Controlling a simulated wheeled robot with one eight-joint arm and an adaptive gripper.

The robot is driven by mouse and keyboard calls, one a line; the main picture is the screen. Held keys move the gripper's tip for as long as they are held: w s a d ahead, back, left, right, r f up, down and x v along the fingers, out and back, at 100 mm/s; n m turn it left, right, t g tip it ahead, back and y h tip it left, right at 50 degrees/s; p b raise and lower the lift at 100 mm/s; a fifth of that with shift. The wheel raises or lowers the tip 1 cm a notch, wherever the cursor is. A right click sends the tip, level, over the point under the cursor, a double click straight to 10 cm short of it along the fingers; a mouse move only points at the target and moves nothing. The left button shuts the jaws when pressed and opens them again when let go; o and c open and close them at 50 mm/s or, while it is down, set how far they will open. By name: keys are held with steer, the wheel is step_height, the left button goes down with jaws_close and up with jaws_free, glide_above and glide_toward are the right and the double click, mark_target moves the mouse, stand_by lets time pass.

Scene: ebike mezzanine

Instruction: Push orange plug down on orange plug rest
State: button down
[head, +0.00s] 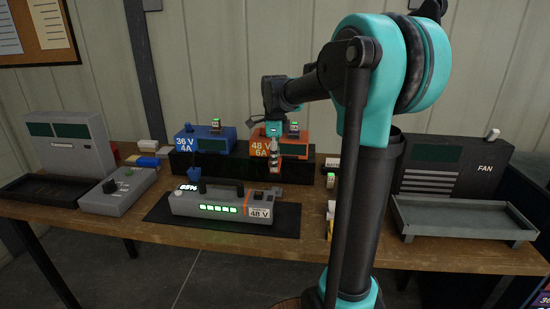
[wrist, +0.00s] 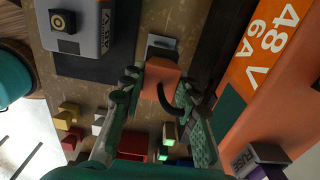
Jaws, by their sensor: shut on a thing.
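My gripper (head: 274,154) points down in front of the orange charger (head: 296,145), which is marked 48 V 6 A. In the wrist view my gripper (wrist: 158,90) has its two fingers shut on the orange plug (wrist: 158,75), with a dark cable curving from it. The plug also shows small below the gripper in the head view (head: 275,168). A grey piece (wrist: 161,49), apparently the orange plug rest, shows just past the plug. The plug covers part of it, so I cannot tell whether they touch.
A grey battery (head: 215,205) marked 48 V lies on a dark mat (head: 287,222) at the table's front. A blue charger (head: 200,143) stands left of the orange one. Several small blocks and a grey tray (head: 465,217) lie to the right.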

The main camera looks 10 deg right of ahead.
mark_target(275, 175)
steer(key=shift+f, duration=2.9)
steer(key=shift+f, duration=0.15)
steer(key=c, duration=1)
jaws_free()
steer(key=shift+c, duration=0.2)
step_height(275, 175, up, 18)
steer(key=shift+s, duration=0.1)
